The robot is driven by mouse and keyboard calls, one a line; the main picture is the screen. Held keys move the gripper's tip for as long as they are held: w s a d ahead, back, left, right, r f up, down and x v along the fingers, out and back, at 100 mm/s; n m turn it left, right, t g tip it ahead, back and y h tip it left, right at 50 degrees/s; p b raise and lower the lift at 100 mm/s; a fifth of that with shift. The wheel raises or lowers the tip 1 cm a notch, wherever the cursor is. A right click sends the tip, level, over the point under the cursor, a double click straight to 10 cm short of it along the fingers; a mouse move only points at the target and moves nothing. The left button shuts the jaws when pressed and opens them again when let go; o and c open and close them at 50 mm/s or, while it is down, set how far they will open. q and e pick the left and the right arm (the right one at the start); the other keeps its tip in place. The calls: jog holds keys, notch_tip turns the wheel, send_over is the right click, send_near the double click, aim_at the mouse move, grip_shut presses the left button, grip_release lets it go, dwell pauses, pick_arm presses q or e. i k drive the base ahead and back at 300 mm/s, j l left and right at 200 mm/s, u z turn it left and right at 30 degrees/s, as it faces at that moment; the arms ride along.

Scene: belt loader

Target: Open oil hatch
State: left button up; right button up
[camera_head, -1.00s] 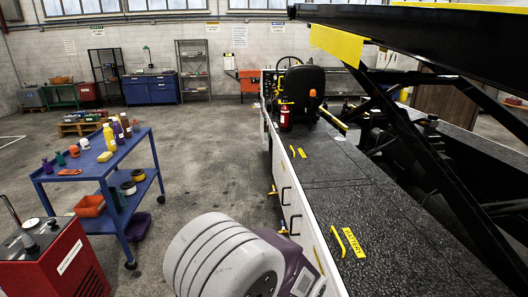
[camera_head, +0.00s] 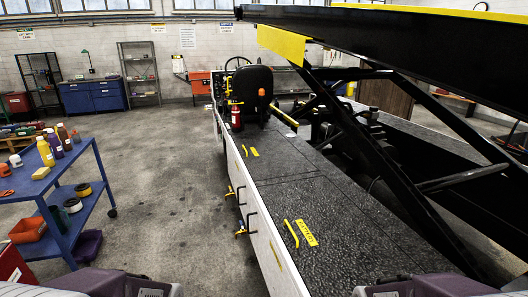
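The belt loader's black textured deck (camera_head: 350,215) runs along the right half of the view. A closed hatch with a yellow handle and yellow label (camera_head: 254,152) lies on its far part; the label is too small to read. A nearer closed hatch has a yellow handle (camera_head: 291,234) and a yellow label (camera_head: 306,233) that seems to read "BATTERY". I cannot tell which hatch is the oil hatch. Neither gripper shows; only grey and purple parts of my arms reach in at the bottom left and bottom right edges.
A blue cart (camera_head: 92,199) with bottles and tins stands at the left, near a red box (camera_head: 12,268). Handles (camera_head: 238,193) stick out from the loader's white side. Black beams (camera_head: 390,170) rise right of the deck. The floor (camera_head: 170,190) between cart and loader is clear.

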aim_at(266, 155)
jog(key=i+j+u, duration=0.25)
jog(key=i+u, duration=0.5)
jog(key=i, duration=2.05)
jog(key=i+j+z, duration=0.1)
jog(key=i+z, duration=0.3)
jog(key=i, duration=0.15)
jog(key=i+j+z, duration=0.35)
jog(key=i, duration=0.15)
jog(key=i+j+z, duration=0.4)
jog(key=i+l, duration=0.1)
